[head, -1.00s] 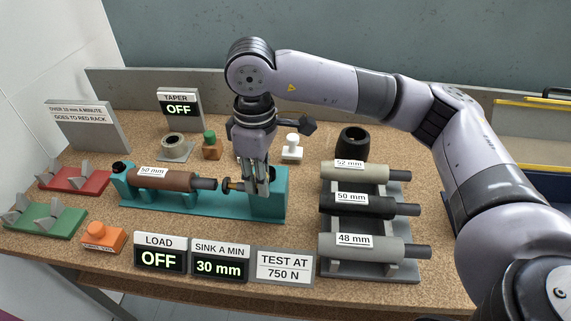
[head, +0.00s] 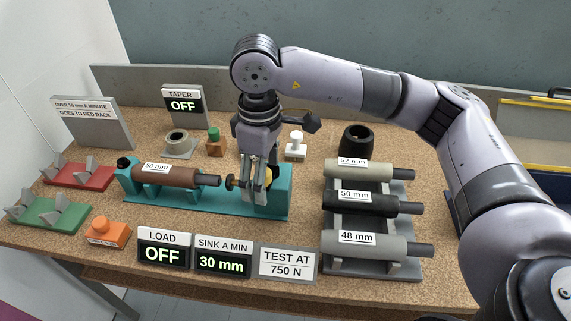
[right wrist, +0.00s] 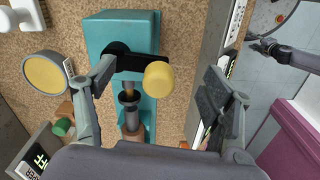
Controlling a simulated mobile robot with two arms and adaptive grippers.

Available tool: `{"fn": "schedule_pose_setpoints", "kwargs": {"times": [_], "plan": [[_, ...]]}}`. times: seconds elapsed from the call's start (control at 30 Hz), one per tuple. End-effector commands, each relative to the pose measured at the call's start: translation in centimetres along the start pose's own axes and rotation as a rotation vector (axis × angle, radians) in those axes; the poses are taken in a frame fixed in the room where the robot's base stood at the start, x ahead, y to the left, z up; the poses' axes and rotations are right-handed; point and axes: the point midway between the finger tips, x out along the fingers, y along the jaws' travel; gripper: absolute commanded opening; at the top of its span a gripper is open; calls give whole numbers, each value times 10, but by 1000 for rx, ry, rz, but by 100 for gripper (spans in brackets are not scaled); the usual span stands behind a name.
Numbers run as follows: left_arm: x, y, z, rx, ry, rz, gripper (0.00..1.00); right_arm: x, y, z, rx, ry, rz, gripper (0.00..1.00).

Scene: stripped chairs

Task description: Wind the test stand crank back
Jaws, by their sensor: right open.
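The teal test stand (head: 215,206) holds a brown roller (head: 180,176) labelled 50 mm. A brass screw with a dark pad (head: 231,182) faces the roller's shaft end, with a small gap. The crank is a black arm (right wrist: 140,65) with a yellow knob (right wrist: 158,78) at the stand's right end; the knob also shows partly in the head view (head: 269,175). My right gripper (head: 259,200) points down over the crank, open. In the right wrist view its fingers (right wrist: 160,88) stand apart on both sides of the knob. A dark gripper-like shape (right wrist: 264,45), possibly my left gripper, shows beyond the table.
A rack (head: 370,268) with 52, 50 and 48 mm rollers stands right of the stand. Signs reading LOAD OFF (head: 164,250), 30 mm (head: 223,257) and 750 N (head: 287,263) line the front. Red (head: 77,176) and green (head: 46,215) racks and an orange button (head: 108,234) are left.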

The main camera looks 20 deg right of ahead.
Motion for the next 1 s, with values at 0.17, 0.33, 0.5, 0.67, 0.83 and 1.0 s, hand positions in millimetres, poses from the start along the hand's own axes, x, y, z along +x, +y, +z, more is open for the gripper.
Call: {"fn": "schedule_pose_setpoints", "kwargs": {"times": [0.17, 0.33, 0.5, 0.67, 0.83, 1.0], "plan": [[0, 0, 0, 0, 0, 0, 40, 0, 0, 0, 0, 0, 0, 83], [0, 0, 0, 0, 0, 0, 40, 0, 0, 0, 0, 0, 0, 83], [-3, 0, 0, 0, 0, 0, 40, -6, 0, 0, 0, 1, 1, 83], [-10, 0, -1, 0, 0, 0, 40, -19, 0, 0, 0, 2, 1, 83], [-17, 0, -1, 0, 0, 0, 40, -32, 0, 0, 0, 1, 1, 83], [-23, -1, -2, 1, 0, 0, 40, -46, 0, 0, 0, 1, 1, 83]]}}
